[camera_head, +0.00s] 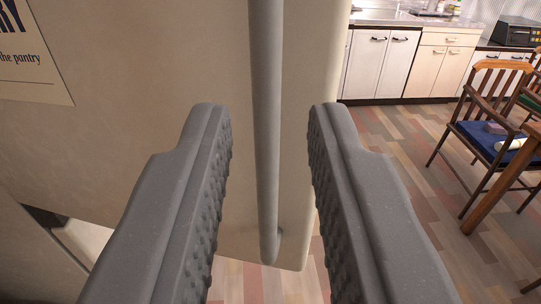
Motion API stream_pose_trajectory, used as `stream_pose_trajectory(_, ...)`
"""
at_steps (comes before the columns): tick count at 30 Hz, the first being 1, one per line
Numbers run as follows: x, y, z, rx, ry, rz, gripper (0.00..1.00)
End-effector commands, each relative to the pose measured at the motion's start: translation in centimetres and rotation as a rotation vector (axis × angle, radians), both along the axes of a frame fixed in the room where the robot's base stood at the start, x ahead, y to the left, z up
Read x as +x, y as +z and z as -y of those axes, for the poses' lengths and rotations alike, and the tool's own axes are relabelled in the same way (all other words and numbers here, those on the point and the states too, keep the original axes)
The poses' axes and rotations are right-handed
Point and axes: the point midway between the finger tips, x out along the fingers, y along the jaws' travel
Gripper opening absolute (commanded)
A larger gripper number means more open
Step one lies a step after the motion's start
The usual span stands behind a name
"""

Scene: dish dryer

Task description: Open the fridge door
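The fridge door (160,120) is a large cream panel filling the left and middle of the view. Its long grey vertical handle (267,110) runs down near the door's right edge and curves in to the door at its lower end. My gripper (268,115) is open, with one grey ridged finger on each side of the handle in the picture. Gaps show between the handle and both fingers. I cannot tell how far the fingertips are from the handle in depth.
A poster (30,60) is on the door at upper left. White cabinets (380,60) stand at the back right. A wooden chair (490,125) with a blue seat stands at right beside a table (505,180). Patterned floor (415,200) is clear between the door and the chair.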

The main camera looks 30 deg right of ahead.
Motion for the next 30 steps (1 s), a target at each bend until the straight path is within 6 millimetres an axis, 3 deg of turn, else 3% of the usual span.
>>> stream_pose_trajectory(6, -2.8, 0.0, -1.5, 0.0, 0.003, 0.0, 0.23)
stream_pose_trajectory(11, -3.6, -0.1, -1.8, 0.001, -0.001, -0.003, 0.23)
stream_pose_trajectory(25, -3.7, 0.0, -1.8, 0.001, -0.002, -0.003, 0.23)
stream_pose_trajectory(30, -2.1, 2.4, 0.5, 0.009, -0.002, -0.041, 0.23)
